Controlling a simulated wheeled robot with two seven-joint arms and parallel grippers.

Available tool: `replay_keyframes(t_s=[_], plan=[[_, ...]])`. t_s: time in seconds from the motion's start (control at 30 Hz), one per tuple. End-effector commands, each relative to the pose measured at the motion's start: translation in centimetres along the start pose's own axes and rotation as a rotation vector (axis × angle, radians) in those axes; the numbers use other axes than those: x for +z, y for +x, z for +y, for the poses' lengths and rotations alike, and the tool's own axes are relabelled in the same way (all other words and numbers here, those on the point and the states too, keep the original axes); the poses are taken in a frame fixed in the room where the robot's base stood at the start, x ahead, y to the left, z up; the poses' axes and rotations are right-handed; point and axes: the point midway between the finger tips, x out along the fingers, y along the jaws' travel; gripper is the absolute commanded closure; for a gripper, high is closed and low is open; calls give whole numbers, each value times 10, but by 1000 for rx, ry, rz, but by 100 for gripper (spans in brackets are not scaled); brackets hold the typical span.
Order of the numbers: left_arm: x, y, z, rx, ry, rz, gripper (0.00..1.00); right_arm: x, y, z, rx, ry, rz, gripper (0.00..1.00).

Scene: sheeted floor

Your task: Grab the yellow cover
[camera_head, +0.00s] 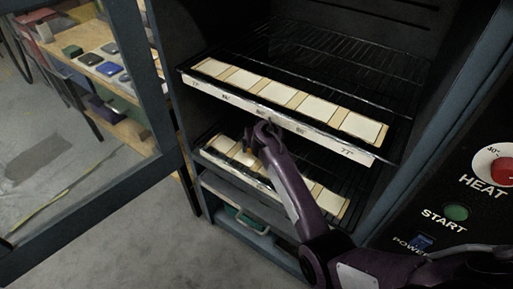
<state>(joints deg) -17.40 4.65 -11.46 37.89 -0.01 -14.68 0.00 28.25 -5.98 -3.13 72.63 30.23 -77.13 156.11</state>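My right gripper (260,135) reaches into the open cabinet from the lower right, in front of the gap between the upper and lower racks. Its fingers are small and dark, and I cannot tell whether they are open or shut. A small yellow-orange patch (244,156) shows on the lower rack just beside and below the gripper; it may be the yellow cover, partly hidden by the gripper. I cannot tell if they touch. My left gripper is not in view.
The upper rack (232,92) holds a row of pale plates with labels along its front edge. The lower rack (338,179) holds a similar row. A glass door (160,110) stands open at left. Covers lie on a wooden shelf (90,60). A control panel (480,195) is at right.

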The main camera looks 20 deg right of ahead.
Motion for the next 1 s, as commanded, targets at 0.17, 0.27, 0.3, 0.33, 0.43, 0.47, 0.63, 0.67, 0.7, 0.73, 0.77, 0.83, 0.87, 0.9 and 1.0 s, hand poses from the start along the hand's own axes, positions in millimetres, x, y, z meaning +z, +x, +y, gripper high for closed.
replay_keyframes(t_s=[0.17, 0.27, 0.3, 0.33, 0.43, 0.47, 0.63, 0.67, 0.7, 0.73, 0.77, 0.83, 0.87, 0.9, 1.0], plan=[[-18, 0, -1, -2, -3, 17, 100, 21, 9, 0, 0, 0, 0, 10], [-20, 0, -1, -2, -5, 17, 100, 25, 11, 0, -1, -1, 0, 10], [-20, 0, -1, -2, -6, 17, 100, 27, 11, 0, -1, -1, -1, 10], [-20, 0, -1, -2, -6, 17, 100, 28, 12, 0, 0, -2, -1, 10], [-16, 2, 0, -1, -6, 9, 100, 33, 18, 0, 0, 0, 2, 10], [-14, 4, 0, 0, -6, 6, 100, 32, 25, 0, -1, -2, 4, 10], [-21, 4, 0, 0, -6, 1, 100, 33, 52, 0, -1, -2, 1, 10], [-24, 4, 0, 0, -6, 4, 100, 32, 55, 0, -1, -2, 1, 10], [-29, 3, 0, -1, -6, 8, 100, 32, 58, 0, -1, -2, 1, 10], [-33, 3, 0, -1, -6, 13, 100, 32, 61, 0, 0, -2, 1, 10], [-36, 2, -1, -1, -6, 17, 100, 32, 62, 0, 0, -2, 0, 10], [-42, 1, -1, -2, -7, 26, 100, 33, 64, 0, 1, -1, 0, 10], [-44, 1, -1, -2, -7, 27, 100, 33, 64, 0, 1, -1, -1, 10], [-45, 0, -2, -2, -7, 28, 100, 33, 64, 0, 1, -1, -1, 10], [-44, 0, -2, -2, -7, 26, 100, 33, 63, 0, 1, -1, -1, 10]])
